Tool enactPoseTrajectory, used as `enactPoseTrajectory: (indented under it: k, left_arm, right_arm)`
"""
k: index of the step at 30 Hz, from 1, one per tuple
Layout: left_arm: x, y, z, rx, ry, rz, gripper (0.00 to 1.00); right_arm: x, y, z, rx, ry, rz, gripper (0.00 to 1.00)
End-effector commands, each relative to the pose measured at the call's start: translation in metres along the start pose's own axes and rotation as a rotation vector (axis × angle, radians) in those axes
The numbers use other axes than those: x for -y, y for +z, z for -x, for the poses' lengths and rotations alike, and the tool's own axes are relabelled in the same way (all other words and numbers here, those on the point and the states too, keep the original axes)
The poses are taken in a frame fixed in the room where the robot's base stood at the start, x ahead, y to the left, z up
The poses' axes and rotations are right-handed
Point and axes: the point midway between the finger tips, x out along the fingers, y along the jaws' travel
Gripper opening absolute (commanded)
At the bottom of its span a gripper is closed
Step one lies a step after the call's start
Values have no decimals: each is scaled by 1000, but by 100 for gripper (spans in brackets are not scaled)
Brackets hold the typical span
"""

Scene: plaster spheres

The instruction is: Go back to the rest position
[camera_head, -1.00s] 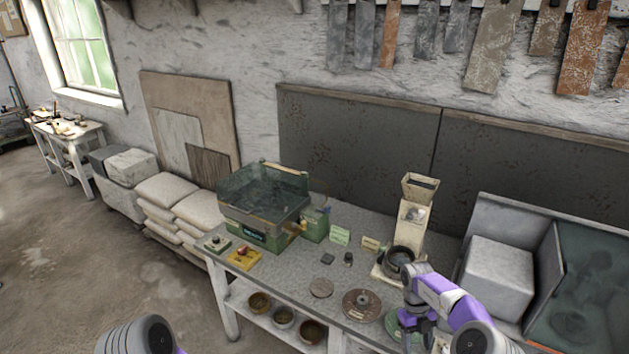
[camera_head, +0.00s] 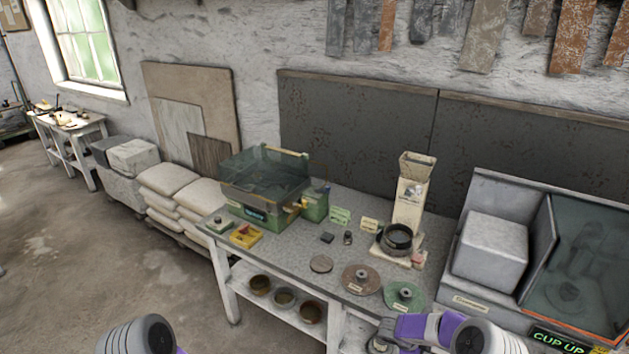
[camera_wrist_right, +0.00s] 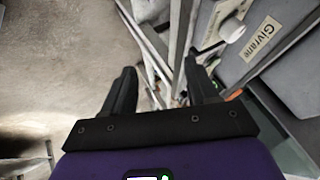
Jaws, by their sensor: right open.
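My right arm (camera_head: 418,328) shows at the lower edge of the head view, in front of the workbench. My right gripper is open and empty in the right wrist view (camera_wrist_right: 162,85), its two dark fingers apart over the floor and the bench's leg frame. It is low, beside the bench front and touching nothing that I can see. Of my left arm (camera_head: 137,336) only a grey joint and a bit of purple show at the bottom left of the head view. The left gripper is outside the picture.
The grey workbench (camera_head: 285,222) carries a green tank (camera_head: 262,190), a cream machine with a dark bowl (camera_head: 409,212), a brown disc (camera_head: 361,279) and a green disc (camera_head: 404,295). Several bowls stand on its lower shelf. A grey booth (camera_head: 490,249) is at right. The left floor is clear.

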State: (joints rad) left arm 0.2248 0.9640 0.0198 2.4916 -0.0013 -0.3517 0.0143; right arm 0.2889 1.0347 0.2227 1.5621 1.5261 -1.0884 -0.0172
Motion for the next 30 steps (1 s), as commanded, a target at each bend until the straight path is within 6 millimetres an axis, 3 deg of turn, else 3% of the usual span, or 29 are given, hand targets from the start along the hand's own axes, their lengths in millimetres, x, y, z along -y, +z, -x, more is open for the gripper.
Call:
enactPoseTrajectory:
  k: [1,3,8,13,18,21,25,30]
  left_arm:
    - [5,-1,-14,-1,0,0,62]
    - [9,-2,-24,-1,0,0,62]
    - [17,-2,-45,-1,0,0,62]
    - [26,-3,-68,-1,0,0,62]
    - [33,-4,-88,-1,0,0,62]
    - [35,-5,-95,-1,0,0,62]
    - [37,-5,-99,-1,0,0,62]
    - [37,-5,-98,-1,0,0,62]
  right_arm:
    - [-14,16,-12,44,-62,110,58]
    - [-29,36,-19,115,-145,262,58]
    - [-89,83,-23,318,-283,625,58]
    - [-188,118,-12,584,-353,1020,58]
    - [-297,120,11,860,-360,1371,58]
    - [-343,109,24,981,-350,1511,58]
    - [-374,98,36,1074,-342,1613,58]
    - [-383,94,40,1101,-341,1643,58]
